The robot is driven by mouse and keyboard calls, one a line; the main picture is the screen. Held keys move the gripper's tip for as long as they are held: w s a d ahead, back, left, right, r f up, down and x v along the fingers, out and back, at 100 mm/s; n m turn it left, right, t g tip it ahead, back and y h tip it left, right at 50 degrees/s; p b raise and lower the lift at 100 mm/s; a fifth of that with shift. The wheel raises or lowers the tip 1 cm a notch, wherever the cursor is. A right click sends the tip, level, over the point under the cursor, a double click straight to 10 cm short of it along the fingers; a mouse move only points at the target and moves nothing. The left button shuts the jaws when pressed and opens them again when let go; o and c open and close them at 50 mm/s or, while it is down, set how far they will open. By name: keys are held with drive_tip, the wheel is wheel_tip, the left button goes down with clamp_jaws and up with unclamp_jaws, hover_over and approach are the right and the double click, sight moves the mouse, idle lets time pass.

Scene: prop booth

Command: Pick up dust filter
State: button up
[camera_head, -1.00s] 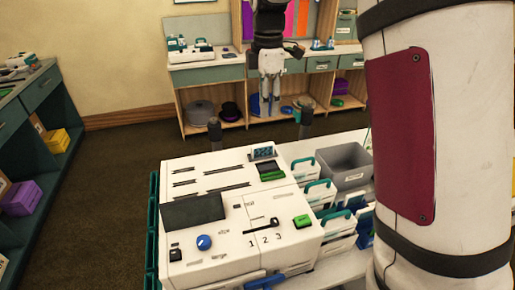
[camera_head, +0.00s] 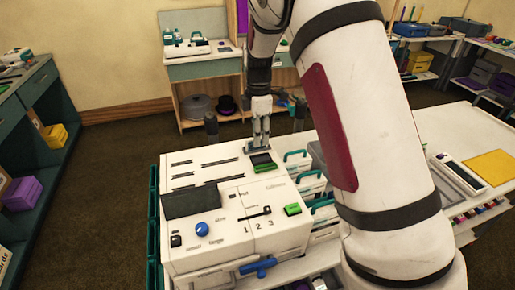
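A white machine (camera_head: 215,225) with a dark screen, a blue knob and slots stands in the middle. A small dark blue-grey block, which may be the dust filter (camera_head: 251,151), sits at the machine's far right corner, behind a green-and-black part (camera_head: 262,163). My gripper (camera_head: 260,146) points down, with its fingertips right at this block and covering much of it. The fingers look close together. At this size I cannot tell whether they are touching or gripping the block.
Teal-handled drawers (camera_head: 312,183) stand right of the machine. My arm covers much of the bench to their right. A yellow panel (camera_head: 490,166) lies at the far right. A dark shelf unit (camera_head: 35,150) stands at the left, with open floor between. A wooden shelf stands behind.

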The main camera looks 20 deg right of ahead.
drive_tip(key=shift+f, duration=1)
clamp_jaws()
wheel_tip(320, 180, up, 9)
drive_tip(key=shift+w+r+b, duration=0.1)
drive_tip(key=shift+b, duration=0.9)
drive_tip(key=shift+r, duration=0.45)
